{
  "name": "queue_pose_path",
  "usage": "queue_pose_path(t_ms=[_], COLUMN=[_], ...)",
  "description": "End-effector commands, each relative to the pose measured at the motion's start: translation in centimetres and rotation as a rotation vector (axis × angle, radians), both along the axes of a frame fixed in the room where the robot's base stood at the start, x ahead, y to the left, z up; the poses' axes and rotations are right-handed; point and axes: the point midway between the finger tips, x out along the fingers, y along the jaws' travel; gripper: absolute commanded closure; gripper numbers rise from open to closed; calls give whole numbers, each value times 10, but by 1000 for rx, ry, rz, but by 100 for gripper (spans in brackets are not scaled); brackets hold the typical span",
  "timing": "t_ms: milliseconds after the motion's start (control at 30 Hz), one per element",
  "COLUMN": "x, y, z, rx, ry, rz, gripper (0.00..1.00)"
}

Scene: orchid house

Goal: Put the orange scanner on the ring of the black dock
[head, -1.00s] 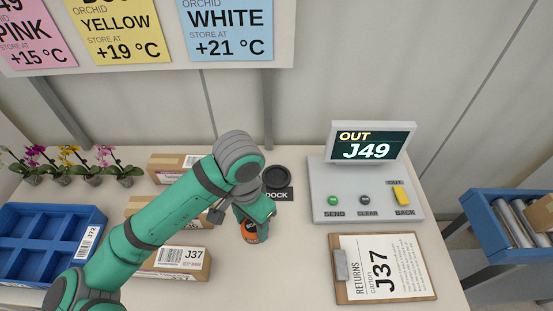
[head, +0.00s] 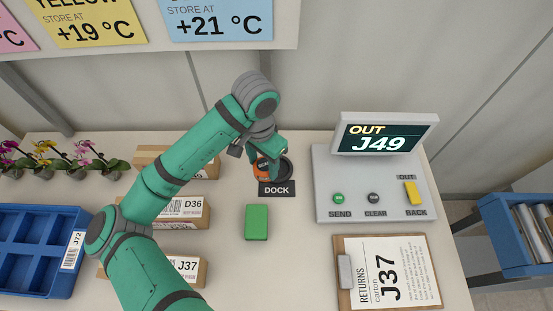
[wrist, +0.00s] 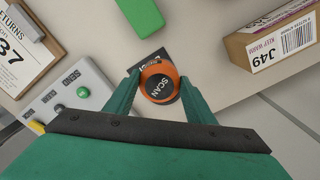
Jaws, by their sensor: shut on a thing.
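The orange scanner (head: 263,168) has a black top marked SCAN, seen clearly in the wrist view (wrist: 160,84). My gripper (head: 268,170) is shut on it, with one finger on each side of it in the wrist view (wrist: 160,92). The black dock (head: 287,168) is at the back of the table, behind its black DOCK label (head: 277,189). The scanner overlaps the dock's left part in the head view. The ring is mostly hidden by my gripper and the scanner. I cannot tell whether the scanner touches it.
A green block (head: 256,222) lies in front of the dock. Cartons (head: 185,207) stand to the left, with a blue tray (head: 40,250) beyond. A grey console (head: 325,190) and a returns clipboard (head: 386,272) are on the right. The table's front middle is clear.

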Motion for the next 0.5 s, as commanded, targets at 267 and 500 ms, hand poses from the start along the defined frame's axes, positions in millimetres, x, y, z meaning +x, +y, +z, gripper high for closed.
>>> queue_pose_path(t_ms=[267, 500], x=[45, 65], y=[-24, -31], z=[-38, -62], rx=[-3, 1], ry=[4, 1], rz=[0, -1], gripper=[76, 76])
